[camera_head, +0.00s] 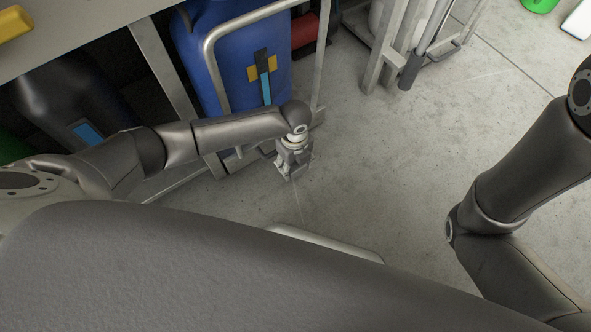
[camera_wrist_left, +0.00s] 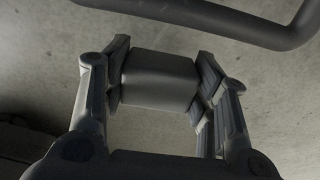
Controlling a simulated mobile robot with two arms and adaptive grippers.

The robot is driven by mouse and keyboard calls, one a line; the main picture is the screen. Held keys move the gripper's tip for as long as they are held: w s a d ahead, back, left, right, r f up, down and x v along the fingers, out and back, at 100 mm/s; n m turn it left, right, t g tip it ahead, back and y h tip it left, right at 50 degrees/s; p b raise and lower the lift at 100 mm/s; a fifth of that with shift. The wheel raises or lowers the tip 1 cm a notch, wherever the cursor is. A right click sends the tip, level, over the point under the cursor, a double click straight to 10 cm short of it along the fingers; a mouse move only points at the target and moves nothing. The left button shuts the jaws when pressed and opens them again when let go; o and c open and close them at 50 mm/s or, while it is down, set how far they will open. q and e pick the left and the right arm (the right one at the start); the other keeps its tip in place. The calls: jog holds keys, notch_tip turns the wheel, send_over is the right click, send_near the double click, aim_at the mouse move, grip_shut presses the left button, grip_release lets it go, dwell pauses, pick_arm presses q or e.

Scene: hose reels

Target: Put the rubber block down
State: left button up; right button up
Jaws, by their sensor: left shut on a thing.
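The rubber block (camera_wrist_left: 158,80) is a dark grey block with rounded edges, seen in the left wrist view between the two fingers of my left gripper (camera_wrist_left: 165,85). The fingers press on its left and right sides. In the head view my left gripper (camera_head: 292,168) points down over the concrete floor, beside the blue container. The block cannot be made out clearly in the head view. My right arm comes in at the right of the head view, but its gripper is out of frame.
A blue container (camera_head: 215,60) stands behind a metal tube frame (camera_head: 208,55) close to my left arm. A metal stand (camera_head: 385,50) is at the top. A dark curved tube (camera_wrist_left: 290,35) crosses the top of the wrist view. The concrete floor (camera_head: 400,140) in the middle is clear.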

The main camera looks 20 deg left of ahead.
aim_at(296, 168)
pick_arm(q)
jog(key=shift+w+f+b, duration=0.3)
jog(key=shift+f+b, duration=0.1)
jog(key=f+b, duration=0.2)
jog(key=f, duration=0.1)
jog(key=shift+w+f, duration=0.2)
jog(key=shift+r, duration=0.1)
jog(key=o, duration=1.1)
